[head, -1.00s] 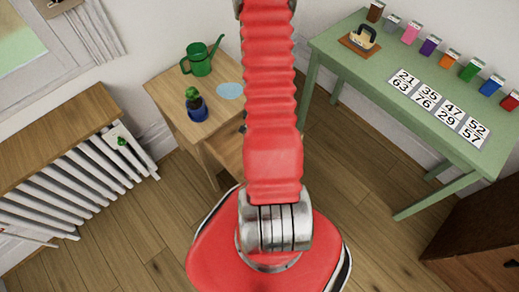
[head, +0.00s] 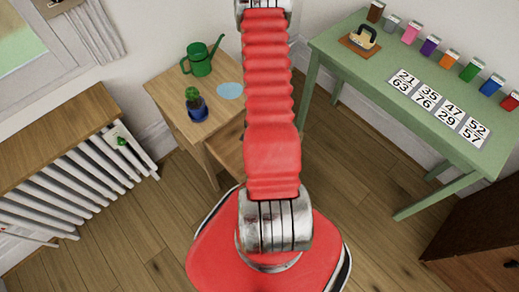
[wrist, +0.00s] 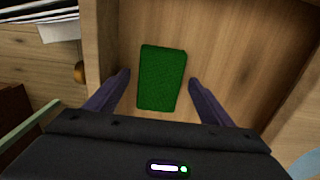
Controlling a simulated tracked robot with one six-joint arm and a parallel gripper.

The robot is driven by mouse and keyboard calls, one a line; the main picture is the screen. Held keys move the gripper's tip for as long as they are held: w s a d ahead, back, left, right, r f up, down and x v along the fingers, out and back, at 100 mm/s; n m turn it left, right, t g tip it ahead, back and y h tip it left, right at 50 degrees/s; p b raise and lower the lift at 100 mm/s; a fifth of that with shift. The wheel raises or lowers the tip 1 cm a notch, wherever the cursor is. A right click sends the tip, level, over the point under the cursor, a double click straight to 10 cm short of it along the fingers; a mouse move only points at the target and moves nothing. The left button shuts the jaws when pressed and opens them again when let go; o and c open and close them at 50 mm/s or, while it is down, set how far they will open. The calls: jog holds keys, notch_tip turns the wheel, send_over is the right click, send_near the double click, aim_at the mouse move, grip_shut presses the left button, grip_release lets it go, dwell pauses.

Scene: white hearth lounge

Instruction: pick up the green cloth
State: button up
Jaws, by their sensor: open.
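The green cloth (wrist: 162,78) lies flat as a small rectangle on the wooden floor of an open drawer (wrist: 225,40) in the wrist view. My gripper (wrist: 157,82) is open above it, one dark finger to the left of the cloth and one to the right. The cloth sits between and slightly beyond the fingertips, and nothing is held. In the head view my red arm hides the cloth and the gripper; only part of the drawer (head: 226,150) shows beside the arm.
The small wooden table (head: 165,88) holds a green watering can (head: 200,60), a potted cactus (head: 196,105) and a pale blue disc (head: 230,91). A green table (head: 385,85) with number cards and small coloured boxes stands right. A radiator (head: 70,190) stands left. Drawer walls flank my gripper.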

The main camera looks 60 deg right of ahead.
jog(key=shift+c, duration=0.3)
jog(key=c, duration=1.1)
